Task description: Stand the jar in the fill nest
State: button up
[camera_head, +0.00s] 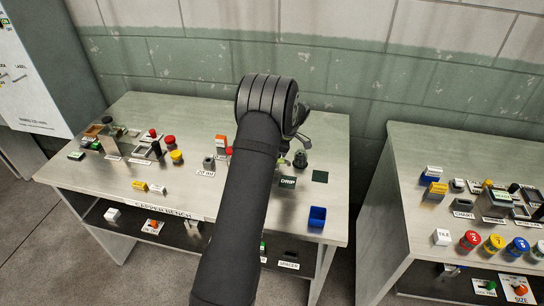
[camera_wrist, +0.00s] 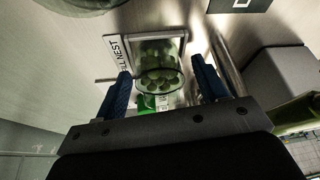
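In the wrist view a clear glass jar (camera_wrist: 161,84) with green olive-like pieces inside shows between the two blue fingers of my gripper (camera_wrist: 160,68). A narrow gap shows on each side of the jar, so the fingers look open around it. A white label reading "FILL NEST" (camera_wrist: 117,50) lies beside the jar. The jar is at the labelled place, but its seat in the nest is hidden, and I cannot tell whether it stands fully upright. In the head view my arm hides the jar and the nest; only part of my gripper (camera_head: 303,124) shows at the right.
The capper bench (camera_head: 110,180) holds a blue bin (camera_head: 317,217), a DRIP sign (camera_head: 288,181), a dark square (camera_head: 320,177) and a dark green knob-like thing (camera_head: 300,158). Several buttons and blocks stand at the left. A second bench (camera_head: 420,150) with more controls stands right, across a gap.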

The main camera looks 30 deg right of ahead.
jog(key=v, duration=1.2)
jog(key=shift+r, duration=0.15)
jog(key=x, duration=1.2)
jog(key=shift+r, duration=1.85)
